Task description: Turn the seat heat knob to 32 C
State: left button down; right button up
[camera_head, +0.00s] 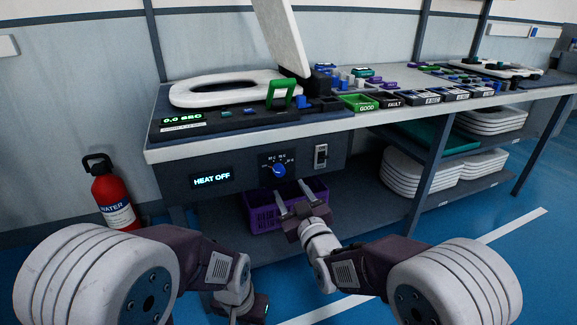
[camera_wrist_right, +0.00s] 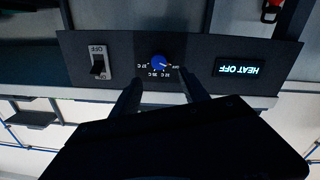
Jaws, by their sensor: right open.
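The seat heat knob (camera_head: 279,170) is a blue dial on the dark front panel below the bench top. It also shows in the right wrist view (camera_wrist_right: 160,63), upside down, with temperature marks around it. The display (camera_head: 211,178) left of the knob reads HEAT OFF. A rocker switch (camera_head: 321,155) sits right of the knob. My right gripper (camera_head: 294,199) is open and empty, just below and in front of the knob, fingers apart and pointing at the panel; I see no contact. My left gripper (camera_head: 246,306) hangs low at the bottom, its fingers not clear.
A purple crate (camera_head: 262,218) stands on the shelf behind my right gripper. A toilet seat (camera_head: 222,88), a raised lid and labelled bins (camera_head: 359,103) are on the bench top. A red extinguisher (camera_head: 111,195) stands at the left wall. The floor in front is clear.

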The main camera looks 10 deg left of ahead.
aim_at(280, 172)
jog(key=p+x, duration=0.3)
jog(key=x, duration=0.2)
jog(key=b+x, duration=0.1)
jog(key=x, duration=0.1)
jog(key=shift+w+a+f+b, duration=0.15)
jog(key=shift+w+f+b, duration=0.05)
jog(key=shift+w+b, duration=0.15)
jog(key=shift+w+a+r, duration=0.15)
jog(key=shift+w+a, duration=0.2)
jog(key=shift+w, duration=0.2)
grip_shut()
